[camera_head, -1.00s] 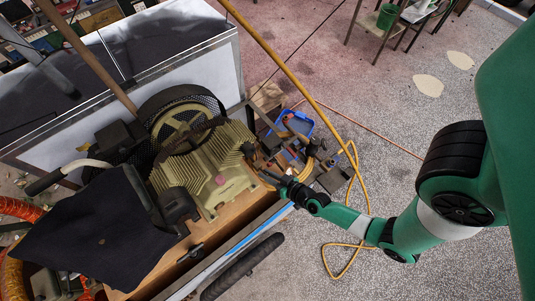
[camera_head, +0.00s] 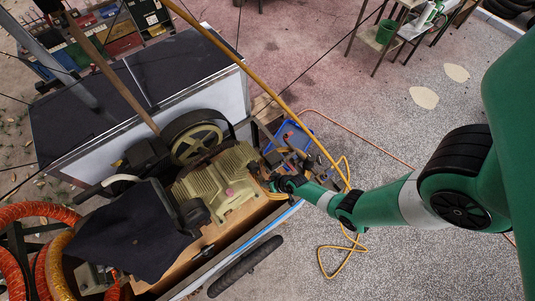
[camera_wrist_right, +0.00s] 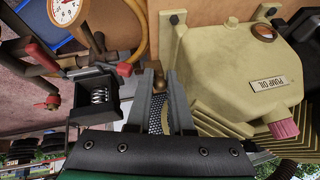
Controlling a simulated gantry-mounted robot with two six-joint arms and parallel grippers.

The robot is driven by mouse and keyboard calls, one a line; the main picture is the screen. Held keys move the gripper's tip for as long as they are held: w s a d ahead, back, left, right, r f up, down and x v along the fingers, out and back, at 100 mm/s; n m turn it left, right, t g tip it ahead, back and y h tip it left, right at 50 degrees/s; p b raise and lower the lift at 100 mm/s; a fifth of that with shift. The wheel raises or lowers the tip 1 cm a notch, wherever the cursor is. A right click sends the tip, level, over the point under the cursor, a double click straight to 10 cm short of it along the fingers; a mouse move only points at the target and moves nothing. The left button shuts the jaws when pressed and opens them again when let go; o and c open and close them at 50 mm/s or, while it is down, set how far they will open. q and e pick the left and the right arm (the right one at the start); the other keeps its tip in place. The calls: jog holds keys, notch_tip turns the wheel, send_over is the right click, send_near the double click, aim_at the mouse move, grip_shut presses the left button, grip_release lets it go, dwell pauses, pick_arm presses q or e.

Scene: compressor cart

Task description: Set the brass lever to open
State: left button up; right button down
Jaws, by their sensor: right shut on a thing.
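My right gripper (camera_head: 268,182) reaches in from the right to the pipe fittings beside the tan compressor pump (camera_head: 215,183). In the right wrist view the fingers (camera_wrist_right: 159,86) are close together, shut on the brass lever (camera_wrist_right: 158,83). Only a small brass-coloured bit of it shows between the fingertips; the rest is hidden, so its angle cannot be told. My left gripper is not in view.
A pressure gauge (camera_wrist_right: 65,10) and a fitting with a red handle (camera_wrist_right: 40,56) are left of the fingers. The pump's oil housing (camera_wrist_right: 245,75) is close on the right. A blue tray (camera_head: 288,135) and yellow hose (camera_head: 352,262) lie beyond the cart.

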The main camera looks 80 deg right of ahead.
jog(key=shift+g, duration=0.3)
jog(key=c, duration=1.1)
grip_release()
jog(key=shift+w, duration=0.1)
jog(key=shift+r, duration=0.1)
jog(key=shift+r+p, duration=0.35)
jog(key=shift+p, duration=0.15)
jog(key=p+v, duration=0.4)
jog(key=v, duration=0.7)
jog(key=shift+d+f, duration=0.15)
jog(key=shift+p, duration=0.3)
